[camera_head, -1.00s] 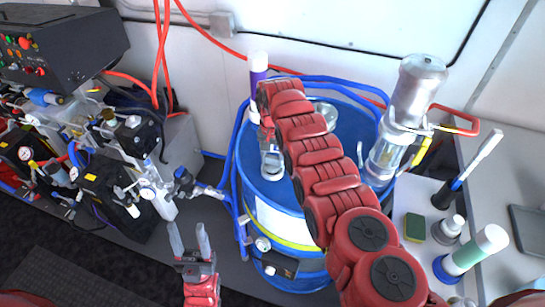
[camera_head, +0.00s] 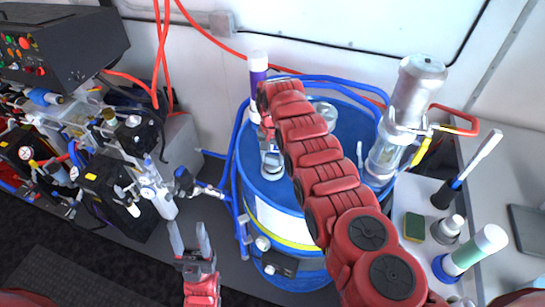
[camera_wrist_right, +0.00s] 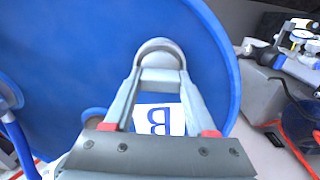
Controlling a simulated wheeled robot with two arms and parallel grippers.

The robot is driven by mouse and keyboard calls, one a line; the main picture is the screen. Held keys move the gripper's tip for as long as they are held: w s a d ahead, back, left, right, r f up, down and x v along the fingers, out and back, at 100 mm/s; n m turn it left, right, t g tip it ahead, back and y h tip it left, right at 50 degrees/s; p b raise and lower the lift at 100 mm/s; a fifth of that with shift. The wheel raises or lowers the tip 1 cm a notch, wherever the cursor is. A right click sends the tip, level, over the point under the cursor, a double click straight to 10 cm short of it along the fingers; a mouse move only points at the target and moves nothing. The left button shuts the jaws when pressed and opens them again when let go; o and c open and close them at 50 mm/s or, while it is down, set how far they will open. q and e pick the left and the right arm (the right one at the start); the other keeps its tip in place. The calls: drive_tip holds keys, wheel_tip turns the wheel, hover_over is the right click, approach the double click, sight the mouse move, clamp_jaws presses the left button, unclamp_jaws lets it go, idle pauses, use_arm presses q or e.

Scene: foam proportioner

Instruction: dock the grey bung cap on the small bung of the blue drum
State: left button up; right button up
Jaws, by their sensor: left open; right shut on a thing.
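The blue drum (camera_head: 262,185) stands upright at the centre of the head view. My right arm crosses over it, and my right gripper (camera_head: 271,160) is low over the left part of its lid. In the right wrist view my right gripper (camera_wrist_right: 160,80) is shut on the grey bung cap (camera_wrist_right: 157,50), whose rounded end shows between the fingertips against the blue lid. I cannot tell whether the cap touches the lid. The small bung cannot be made out clearly. My left gripper (camera_head: 190,240) is open and empty, left of the drum near the floor.
A clear pump cylinder with a metal top (camera_head: 417,90) stands on the drum's right side. A purple-and-white tube (camera_head: 258,75) is behind the drum. Blue hoses (camera_head: 238,150) run round it. A bench with a sponge (camera_head: 415,227) and bottles is at right; valve machinery (camera_head: 125,150) at left.

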sight(273, 156)
drive_tip(key=shift+f+b, duration=0.65)
drive_tip(key=shift+b, duration=0.05)
idle(0.5)
drive_tip(key=o, duration=1.1)
drive_tip(key=shift+r, duration=0.1)
drive_tip(key=shift+r, duration=0.1)
wheel_tip(273, 156, up, 3)
drive_tip(key=shift+f+p, duration=0.1)
drive_tip(key=shift+p, duration=1.15)
drive_tip(key=shift+r+p, duration=0.65)
drive_tip(key=shift+r, duration=3.35)
